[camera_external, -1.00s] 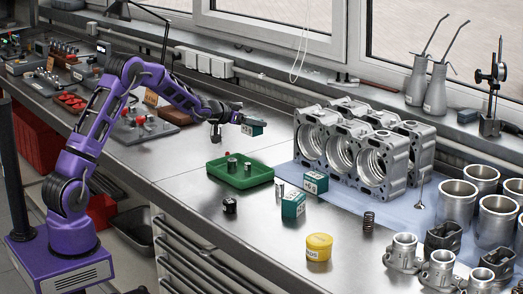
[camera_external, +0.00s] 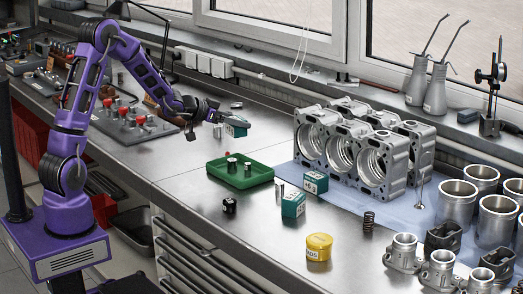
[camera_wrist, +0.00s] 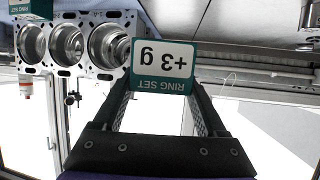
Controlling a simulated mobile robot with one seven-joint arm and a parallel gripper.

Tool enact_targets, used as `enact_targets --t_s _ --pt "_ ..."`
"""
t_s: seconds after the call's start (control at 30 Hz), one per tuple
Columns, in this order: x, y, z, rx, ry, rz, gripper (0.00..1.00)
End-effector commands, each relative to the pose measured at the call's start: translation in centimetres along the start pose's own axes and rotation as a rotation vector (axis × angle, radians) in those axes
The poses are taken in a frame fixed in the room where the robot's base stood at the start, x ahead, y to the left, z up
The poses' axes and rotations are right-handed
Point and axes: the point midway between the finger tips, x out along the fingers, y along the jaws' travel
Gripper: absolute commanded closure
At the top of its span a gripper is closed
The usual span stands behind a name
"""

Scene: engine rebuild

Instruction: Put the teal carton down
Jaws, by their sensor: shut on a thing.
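My gripper (camera_external: 222,119) is shut on a teal carton (camera_external: 236,128), held above the bench behind the green tray. In the wrist view the carton (camera_wrist: 162,66) sits between the two fingertips. Its white label reads "+3 g" and "RING SET" upside down in that view. Two other teal cartons stand on the bench: one in front (camera_external: 292,205) and one farther back (camera_external: 315,183), near the engine block. Part of a teal and white box also shows at the top left edge of the wrist view (camera_wrist: 30,7).
The green tray (camera_external: 262,181) holds small metal parts. The engine block (camera_external: 345,160) stands on a blue mat to the right. A yellow tub (camera_external: 318,248), a dark small part (camera_external: 229,206) and a spring (camera_external: 368,221) stand in front. Bare bench lies left of the tray.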

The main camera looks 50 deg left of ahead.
Motion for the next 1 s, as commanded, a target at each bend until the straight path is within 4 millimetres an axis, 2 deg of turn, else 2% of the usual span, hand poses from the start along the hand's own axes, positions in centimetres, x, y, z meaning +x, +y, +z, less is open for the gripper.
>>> enact_targets --t_s 0.03,0.17,0.2,0.3,0.47,0.57,0.8,0.9,1.0 --pt "-1.6 1.2 0.0 0.007 -0.001 0.018 0.82" --pt "-4.5 4.4 1.0 0.028 0.001 0.074 0.82" --pt "-5.3 5.8 1.2 0.039 0.002 0.1 0.82" --pt "-6.0 9.5 1.6 0.071 0.002 0.182 0.82" --pt "-4.5 15.9 1.3 0.131 -0.003 0.336 0.82" --pt "-3.0 20.4 0.9 0.173 -0.006 0.441 0.82" --pt "0.1 32.9 0.1 0.28 -0.007 0.696 0.82" --pt "0.6 37.7 -0.1 0.319 -0.003 0.782 0.82" --pt "0.9 41.5 -0.2 0.348 0.003 0.846 0.82"
